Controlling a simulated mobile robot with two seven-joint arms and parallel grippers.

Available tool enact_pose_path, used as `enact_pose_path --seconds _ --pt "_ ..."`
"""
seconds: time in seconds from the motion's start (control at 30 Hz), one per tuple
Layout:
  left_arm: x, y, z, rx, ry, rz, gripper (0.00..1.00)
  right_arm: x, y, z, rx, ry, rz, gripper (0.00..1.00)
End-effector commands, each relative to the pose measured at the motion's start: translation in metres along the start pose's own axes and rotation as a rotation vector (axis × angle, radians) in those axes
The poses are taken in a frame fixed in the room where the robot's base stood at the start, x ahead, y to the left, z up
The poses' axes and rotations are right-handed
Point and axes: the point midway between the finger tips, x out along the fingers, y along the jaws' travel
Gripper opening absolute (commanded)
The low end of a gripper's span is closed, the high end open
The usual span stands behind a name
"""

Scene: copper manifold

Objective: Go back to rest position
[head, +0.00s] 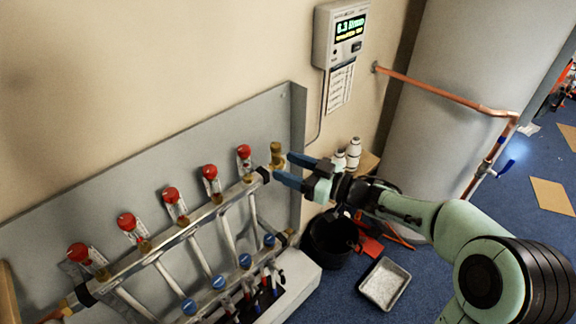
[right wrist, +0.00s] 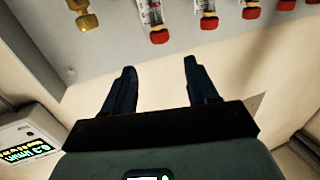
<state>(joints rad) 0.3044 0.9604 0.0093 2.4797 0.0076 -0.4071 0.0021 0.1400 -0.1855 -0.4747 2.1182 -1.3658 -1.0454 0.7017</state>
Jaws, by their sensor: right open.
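My right gripper (head: 288,170) is open and empty in the head view. Its blue fingers point left, close to the brass fitting (head: 277,155) at the right end of the manifold (head: 225,205). In the right wrist view the two dark fingers (right wrist: 160,75) are spread apart with nothing between them. The brass fitting (right wrist: 88,15) shows there at the upper left, apart from the fingers. My left gripper is not in view.
Red-capped valves (head: 171,194) line the manifold's top rail. A display box (head: 341,38) hangs on the wall and a large grey tank (head: 450,130) stands at right.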

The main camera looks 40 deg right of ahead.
Motion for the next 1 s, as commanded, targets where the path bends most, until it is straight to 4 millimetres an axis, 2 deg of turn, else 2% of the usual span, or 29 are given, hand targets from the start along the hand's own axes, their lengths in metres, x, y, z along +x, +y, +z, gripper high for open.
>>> enact_pose_path --seconds 0.37,0.47,0.57,0.63,0.73,0.8,0.87,0.9,1.0 --pt "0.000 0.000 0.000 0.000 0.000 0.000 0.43 0.001 0.000 0.001 0.003 -0.003 0.002 0.58" --pt "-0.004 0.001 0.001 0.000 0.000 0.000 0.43 0.012 0.000 0.017 0.033 -0.034 0.019 0.58" --pt "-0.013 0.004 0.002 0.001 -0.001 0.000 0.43 0.032 -0.001 0.059 0.107 -0.114 0.065 0.58" --pt "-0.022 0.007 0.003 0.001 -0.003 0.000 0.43 0.046 -0.006 0.104 0.179 -0.208 0.113 0.58" --pt "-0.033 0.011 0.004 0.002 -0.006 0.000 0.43 0.054 -0.023 0.179 0.286 -0.374 0.186 0.58" --pt "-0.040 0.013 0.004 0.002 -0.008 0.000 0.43 0.049 -0.042 0.229 0.356 -0.501 0.228 0.58" --pt "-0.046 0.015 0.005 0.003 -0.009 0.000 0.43 0.039 -0.060 0.268 0.412 -0.612 0.258 0.58" --pt "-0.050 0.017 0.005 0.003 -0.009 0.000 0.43 0.030 -0.074 0.292 0.447 -0.686 0.274 0.58" --pt "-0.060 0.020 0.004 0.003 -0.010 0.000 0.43 0.001 -0.116 0.344 0.533 -0.877 0.303 0.58"
